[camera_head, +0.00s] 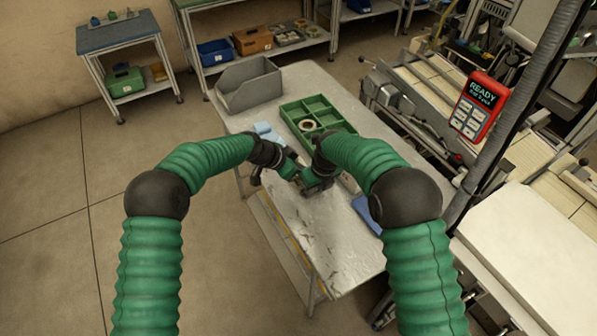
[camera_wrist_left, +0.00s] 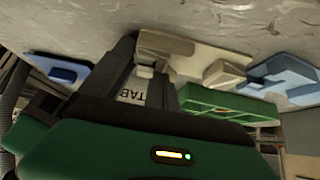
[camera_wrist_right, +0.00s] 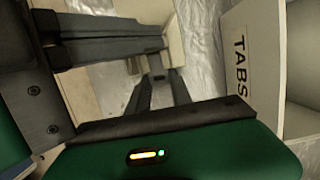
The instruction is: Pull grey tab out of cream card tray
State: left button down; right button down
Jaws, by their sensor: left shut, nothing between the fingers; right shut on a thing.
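My right gripper (camera_head: 310,183) is low over the table. In the right wrist view its fingers (camera_wrist_right: 160,80) are shut on a small grey piece that looks like the grey tab (camera_wrist_right: 157,74). Cream walls of the card tray (camera_wrist_right: 262,50), lettered TABS, stand close beside these fingers. My left gripper (camera_head: 290,170) is just beside the right one. It is shut and empty, and its fingers (camera_wrist_right: 110,38) reach in from the left in the right wrist view. The left wrist view shows cream parts (camera_wrist_left: 205,55) near its fingertips. The grippers hide most of the tray in the head view.
A green divided tray (camera_head: 335,122) with a tape reel (camera_head: 307,125) lies behind the grippers on the table (camera_head: 335,240). A grey bin (camera_head: 250,92) stands at the far left corner. A blue item (camera_head: 366,214) lies to the right. The near table end is clear.

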pick_arm(q)
jog(key=shift+s+f, duration=0.15)
jog(key=shift+f, duration=0.25)
pick_arm(e)
jog(key=shift+s+r, duration=0.1)
jog(key=shift+r, duration=0.05)
